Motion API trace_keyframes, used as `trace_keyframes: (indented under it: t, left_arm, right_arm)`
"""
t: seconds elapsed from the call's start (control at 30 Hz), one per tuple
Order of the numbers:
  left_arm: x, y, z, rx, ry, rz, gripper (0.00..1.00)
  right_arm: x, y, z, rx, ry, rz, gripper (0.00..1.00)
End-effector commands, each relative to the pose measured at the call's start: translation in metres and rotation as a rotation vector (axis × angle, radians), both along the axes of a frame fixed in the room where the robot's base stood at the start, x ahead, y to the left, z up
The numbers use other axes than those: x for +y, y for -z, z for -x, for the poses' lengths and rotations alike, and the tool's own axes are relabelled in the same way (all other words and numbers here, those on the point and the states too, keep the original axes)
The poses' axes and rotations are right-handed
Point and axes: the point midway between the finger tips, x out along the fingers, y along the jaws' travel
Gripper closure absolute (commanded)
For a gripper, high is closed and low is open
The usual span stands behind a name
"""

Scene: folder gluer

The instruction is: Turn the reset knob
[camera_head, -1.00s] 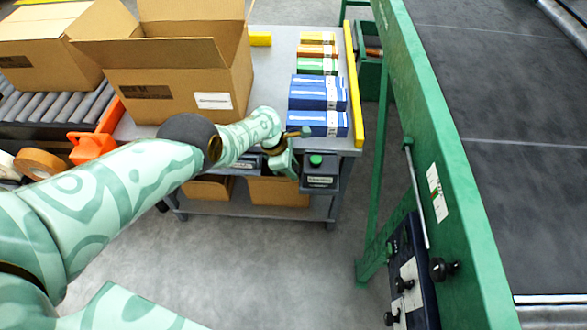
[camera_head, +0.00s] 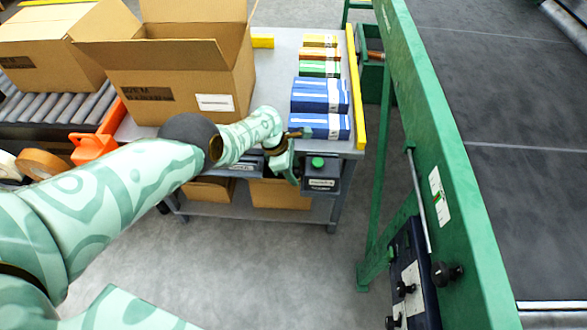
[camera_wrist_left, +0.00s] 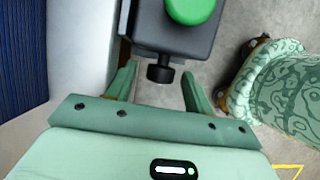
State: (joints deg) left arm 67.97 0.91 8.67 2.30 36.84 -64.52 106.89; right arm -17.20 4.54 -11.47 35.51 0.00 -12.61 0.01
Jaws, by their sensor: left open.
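A dark control box (camera_head: 321,172) with a green button (camera_head: 317,162) hangs at the front right edge of the packing table. In the left wrist view the box (camera_wrist_left: 150,30) shows its green button (camera_wrist_left: 192,6) and a black knob (camera_wrist_left: 160,73) on the side facing me. My left gripper (camera_head: 287,160) is at the box. In the wrist view its fingers (camera_wrist_left: 158,88) are open, one on each side of the knob, with gaps and no visible contact. The label on the box is too small to read. My right gripper is not in view.
Blue cartons (camera_head: 319,95) and an open cardboard box (camera_head: 185,85) stand on the grey table (camera_head: 275,65). A green machine frame (camera_head: 440,150) rises at right, carrying a panel with several black knobs (camera_head: 405,288). Floor between table and frame is clear.

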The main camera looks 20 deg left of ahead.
Motion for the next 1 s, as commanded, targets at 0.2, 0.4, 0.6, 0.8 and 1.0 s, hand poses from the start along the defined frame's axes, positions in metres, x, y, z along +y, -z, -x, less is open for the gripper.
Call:
trace_keyframes:
  t: [0.2, 0.4, 0.6, 0.8, 1.0]
  left_arm:
    - [0.016, -0.050, 0.002, -0.011, -0.002, -0.002, 0.48]
    - [0.037, -0.104, 0.007, -0.012, -0.003, -0.001, 0.48]
    - [0.053, -0.138, 0.012, -0.007, -0.002, -0.001, 0.48]
    - [0.059, -0.149, 0.014, -0.003, -0.001, -0.001, 0.48]
    - [0.060, -0.148, 0.014, -0.001, 0.000, 0.000, 0.48]
  right_arm:
    - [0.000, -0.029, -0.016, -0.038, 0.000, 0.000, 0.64]
    - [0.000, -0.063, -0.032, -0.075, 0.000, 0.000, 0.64]
    - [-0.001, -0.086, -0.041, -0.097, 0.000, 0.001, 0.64]
    - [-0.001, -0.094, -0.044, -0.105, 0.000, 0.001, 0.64]
    - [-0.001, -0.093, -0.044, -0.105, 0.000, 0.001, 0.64]
